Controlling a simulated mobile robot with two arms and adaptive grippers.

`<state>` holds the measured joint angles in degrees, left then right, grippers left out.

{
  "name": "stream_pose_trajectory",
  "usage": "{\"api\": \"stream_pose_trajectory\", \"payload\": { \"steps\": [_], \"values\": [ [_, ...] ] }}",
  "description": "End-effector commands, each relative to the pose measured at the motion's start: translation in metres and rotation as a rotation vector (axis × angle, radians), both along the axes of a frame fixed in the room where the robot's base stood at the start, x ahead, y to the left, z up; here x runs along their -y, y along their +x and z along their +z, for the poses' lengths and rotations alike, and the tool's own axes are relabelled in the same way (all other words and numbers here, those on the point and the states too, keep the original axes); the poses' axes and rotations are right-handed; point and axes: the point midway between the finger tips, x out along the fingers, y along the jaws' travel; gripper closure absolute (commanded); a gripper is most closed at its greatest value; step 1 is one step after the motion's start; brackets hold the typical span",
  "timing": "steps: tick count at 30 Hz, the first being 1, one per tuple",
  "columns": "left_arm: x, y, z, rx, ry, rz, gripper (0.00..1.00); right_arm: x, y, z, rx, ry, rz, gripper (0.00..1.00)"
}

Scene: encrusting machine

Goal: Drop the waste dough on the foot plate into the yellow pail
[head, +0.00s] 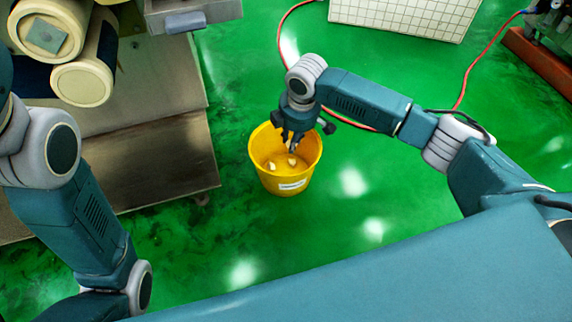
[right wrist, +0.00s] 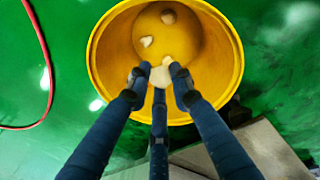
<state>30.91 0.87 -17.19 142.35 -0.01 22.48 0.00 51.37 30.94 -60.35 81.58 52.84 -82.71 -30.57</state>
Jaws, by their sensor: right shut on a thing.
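The yellow pail (head: 284,182) stands on the green floor, with pale dough pieces (head: 270,165) on its bottom. In the right wrist view, two pieces (right wrist: 146,41) lie apart inside the pail (right wrist: 98,62). My right gripper (head: 291,143) points down over the pail's opening. In the right wrist view, its fingers (right wrist: 160,78) are shut on a pale lump of waste dough (right wrist: 160,73), seen against the pail's near inner wall. The foot plate (head: 160,165) is a bare brown metal sheet left of the pail. My left arm shows at the left, its gripper out of sight.
The machine with cream rollers (head: 82,82) and a grey metal box (head: 190,12) stands at the upper left. A red hose (head: 281,35) runs over the floor behind the pail. A white gridded panel (head: 405,14) is at the back. Floor right of the pail is clear.

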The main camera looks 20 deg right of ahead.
Motion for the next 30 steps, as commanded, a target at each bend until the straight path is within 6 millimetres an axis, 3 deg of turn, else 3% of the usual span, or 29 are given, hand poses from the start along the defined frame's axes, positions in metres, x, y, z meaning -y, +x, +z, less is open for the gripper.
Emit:
{"api": "stream_pose_trajectory", "payload": {
  "steps": [3,4,7,19,30],
  "values": [
    [0.000,0.000,0.000,0.000,0.000,0.000,0.60,0.000,0.000,0.001,0.000,0.000,0.000,0.90],
    [0.000,0.000,0.000,0.000,0.000,0.000,0.60,0.000,0.000,0.001,0.001,0.000,0.000,0.77],
    [0.000,0.000,0.000,0.000,0.000,0.000,0.60,0.000,0.000,0.001,0.001,0.000,0.000,0.57],
    [0.000,0.001,0.000,-0.003,0.000,0.000,0.60,0.000,0.000,0.008,0.003,0.001,0.000,0.57],
    [0.000,0.001,0.000,-0.002,0.000,0.000,0.60,0.004,-0.011,0.079,0.004,0.001,0.001,0.57]
  ]
}}
